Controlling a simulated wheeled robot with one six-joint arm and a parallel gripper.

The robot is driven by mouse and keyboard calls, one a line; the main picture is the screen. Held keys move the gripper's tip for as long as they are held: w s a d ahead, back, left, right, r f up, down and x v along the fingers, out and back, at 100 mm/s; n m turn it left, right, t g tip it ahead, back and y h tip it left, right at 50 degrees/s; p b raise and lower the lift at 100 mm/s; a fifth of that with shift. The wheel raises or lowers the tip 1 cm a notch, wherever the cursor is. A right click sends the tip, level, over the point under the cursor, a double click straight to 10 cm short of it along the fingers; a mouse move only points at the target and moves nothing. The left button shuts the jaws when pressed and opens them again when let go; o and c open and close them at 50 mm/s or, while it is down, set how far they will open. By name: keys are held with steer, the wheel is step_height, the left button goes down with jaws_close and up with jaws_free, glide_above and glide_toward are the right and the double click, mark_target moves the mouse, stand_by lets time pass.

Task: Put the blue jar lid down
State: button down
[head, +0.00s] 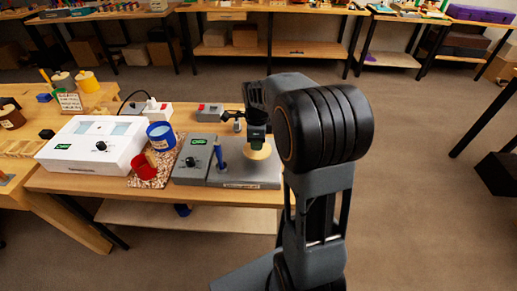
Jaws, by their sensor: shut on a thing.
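My gripper (258,139) points down over the right part of the grey device on the bench. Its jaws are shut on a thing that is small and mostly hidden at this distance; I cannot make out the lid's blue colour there. A pale round disc (259,153) shows just under the jaws; I cannot tell whether it touches them.
A white box with dials (95,143) stands at the left. A red object (145,166) lies on a speckled mat (163,171). A blue upright tool (219,156) stands close left of my gripper. A grey device (190,160) fills the bench front.

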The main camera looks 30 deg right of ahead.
steer(key=shift+w+d+f, duration=0.2)
steer(key=shift+d+f, duration=0.2)
steer(key=shift+f, duration=0.15)
steer(key=shift+w+f, duration=0.1)
steer(key=shift+f, duration=1.5)
steer(key=shift+f+b, duration=0.2)
steer(key=shift+b, duration=0.1)
steer(key=c, duration=1)
jaws_free()
steer(key=shift+o, duration=0.2)
steer(key=shift+r, duration=0.1)
